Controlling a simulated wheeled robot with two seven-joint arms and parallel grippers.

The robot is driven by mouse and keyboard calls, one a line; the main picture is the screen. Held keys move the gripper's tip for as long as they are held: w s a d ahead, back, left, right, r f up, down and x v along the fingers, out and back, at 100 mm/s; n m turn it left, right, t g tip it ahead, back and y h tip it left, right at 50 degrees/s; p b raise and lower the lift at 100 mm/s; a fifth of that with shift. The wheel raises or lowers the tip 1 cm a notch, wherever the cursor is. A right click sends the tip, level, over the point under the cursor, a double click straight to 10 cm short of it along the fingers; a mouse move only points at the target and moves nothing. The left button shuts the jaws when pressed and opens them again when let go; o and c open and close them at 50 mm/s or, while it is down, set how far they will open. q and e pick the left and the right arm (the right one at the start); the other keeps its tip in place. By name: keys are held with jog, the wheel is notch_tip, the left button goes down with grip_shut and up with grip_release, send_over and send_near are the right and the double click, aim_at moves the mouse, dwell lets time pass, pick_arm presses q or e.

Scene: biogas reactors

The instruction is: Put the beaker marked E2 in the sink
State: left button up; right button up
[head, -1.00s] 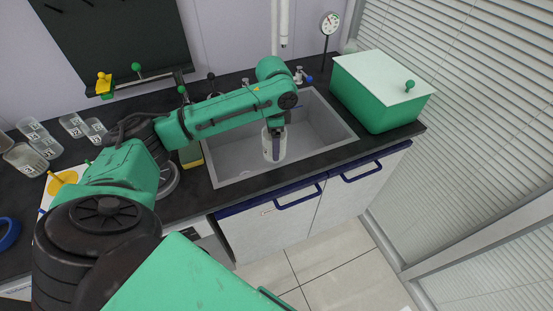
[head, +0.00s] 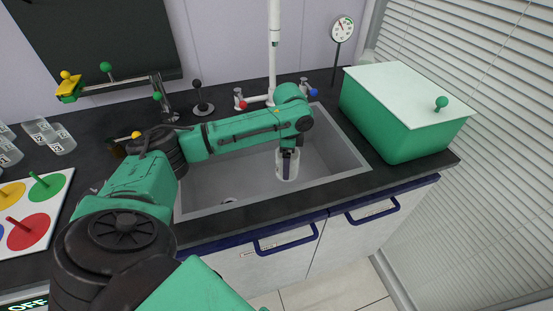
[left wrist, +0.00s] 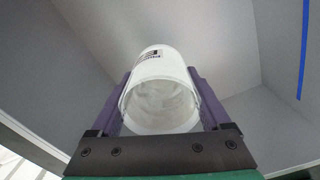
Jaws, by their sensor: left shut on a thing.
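A clear beaker (head: 281,165) hangs in my left gripper (head: 288,168), inside the grey sink (head: 205,180) toward its right part. In the left wrist view the beaker (left wrist: 160,95) sits between the two purple fingers of the left gripper (left wrist: 160,108), which are shut on it. A dark printed label shows on its side, but I cannot read it fully. The sink's grey walls (left wrist: 225,40) surround it in that view. Whether the beaker touches the sink floor cannot be told. My right gripper is not in view.
A green box with a pale lid (head: 400,110) stands right of the sink. The tap (head: 272,70) rises behind it. Several beakers (head: 50,135) stand at the left, near a board with coloured discs (head: 35,210). Blue-handled cabinets (head: 290,240) are below.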

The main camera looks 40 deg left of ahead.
pick_arm(q)
notch_tip(320, 180, down, 7)
jog(key=shift+r, duration=0.1)
jog(key=o, duration=1.3)
jog(key=shift+c, duration=0.2)
notch_tip(320, 180, up, 12)
jog(key=shift+r, duration=0.1)
